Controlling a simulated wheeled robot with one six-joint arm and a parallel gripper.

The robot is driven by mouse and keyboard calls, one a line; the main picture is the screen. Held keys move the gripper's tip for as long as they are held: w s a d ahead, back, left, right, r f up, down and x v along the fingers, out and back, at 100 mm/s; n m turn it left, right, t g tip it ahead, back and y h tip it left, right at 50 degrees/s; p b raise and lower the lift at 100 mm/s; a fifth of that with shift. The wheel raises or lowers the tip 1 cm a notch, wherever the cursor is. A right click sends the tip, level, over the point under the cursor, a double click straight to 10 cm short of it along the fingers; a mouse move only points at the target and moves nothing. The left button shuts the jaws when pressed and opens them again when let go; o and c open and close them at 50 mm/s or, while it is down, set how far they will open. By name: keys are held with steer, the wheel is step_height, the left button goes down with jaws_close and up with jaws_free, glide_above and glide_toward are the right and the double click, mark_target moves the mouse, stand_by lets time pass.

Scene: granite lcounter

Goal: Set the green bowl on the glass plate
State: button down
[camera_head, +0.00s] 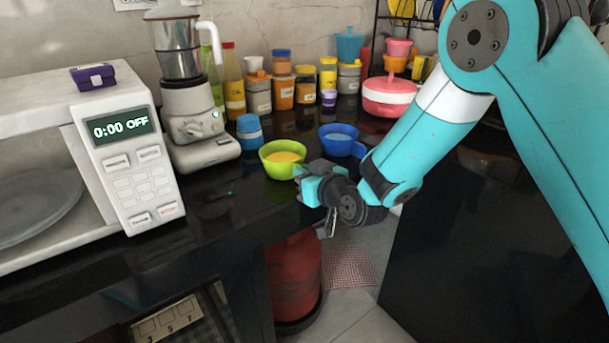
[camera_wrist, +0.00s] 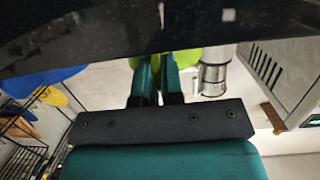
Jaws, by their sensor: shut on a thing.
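The green bowl (camera_head: 270,163), with yellow contents, is on or just above the dark counter in the head view; I cannot tell whether it touches. My gripper (camera_head: 299,173) is shut on its right rim. In the wrist view my gripper's two fingers (camera_wrist: 158,72) are close together, with part of the green bowl (camera_wrist: 187,57) behind them. The glass plate (camera_head: 40,208) is a round, clear disc inside the microwave at the left of the head view, and nothing is seen on it. The fingertips are mostly hidden in the head view.
The microwave (camera_head: 140,185) has its front open, with a purple box (camera_head: 93,77) on top. A blender (camera_head: 195,120) stands between microwave and bowl. A blue bowl (camera_head: 341,147) and blue-lidded jar (camera_head: 249,131) are nearby. Counter in front of the blender (camera_head: 215,200) is clear.

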stand_by(0.4)
steer(key=c, duration=1.2)
jaws_free()
steer(key=shift+s+d, duration=0.1)
